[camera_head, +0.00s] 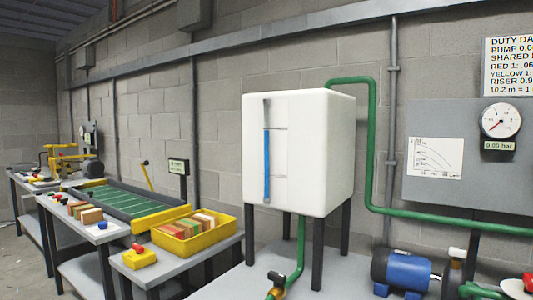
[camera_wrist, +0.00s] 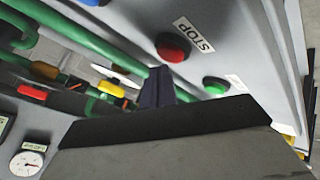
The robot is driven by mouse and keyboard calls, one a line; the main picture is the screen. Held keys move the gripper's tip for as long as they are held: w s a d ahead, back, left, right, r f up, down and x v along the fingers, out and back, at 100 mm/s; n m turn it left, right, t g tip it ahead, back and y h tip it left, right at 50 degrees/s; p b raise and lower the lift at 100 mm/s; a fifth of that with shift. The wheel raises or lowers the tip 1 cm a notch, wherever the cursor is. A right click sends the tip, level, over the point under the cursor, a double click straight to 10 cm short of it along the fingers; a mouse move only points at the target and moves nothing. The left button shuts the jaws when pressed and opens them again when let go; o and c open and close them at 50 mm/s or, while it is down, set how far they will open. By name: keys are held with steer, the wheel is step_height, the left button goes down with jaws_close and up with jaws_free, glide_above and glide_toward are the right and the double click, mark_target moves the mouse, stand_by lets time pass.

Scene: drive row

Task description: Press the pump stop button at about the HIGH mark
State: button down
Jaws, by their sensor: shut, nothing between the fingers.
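The red stop button (camera_wrist: 173,47) is on a grey panel in the wrist view, beside a white STOP label (camera_wrist: 194,34). A green button (camera_wrist: 216,85) is on the same panel. My gripper (camera_wrist: 160,75) is shut and empty, its dark fingers below the red button in the picture; whether they touch anything cannot be told. In the head view the white tank (camera_head: 326,150) has a sight tube with a blue column (camera_head: 267,165). The blue reaches about the upper mark (camera_head: 281,129), well above the lower mark (camera_head: 281,178). The mark labels are not readable.
Green pipes (camera_head: 372,130) run from the tank along the wall. A blue pump (camera_head: 402,270) stands at lower right in the head view, below a round gauge (camera_head: 500,121) with a 0.00 bar readout. A yellow tray of blocks (camera_head: 165,242) is left of the tank.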

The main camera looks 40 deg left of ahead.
steer(key=shift+r, duration=0.1)
steer(key=shift+r+p, duration=2.2)
steer(key=shift+r, duration=0.8)
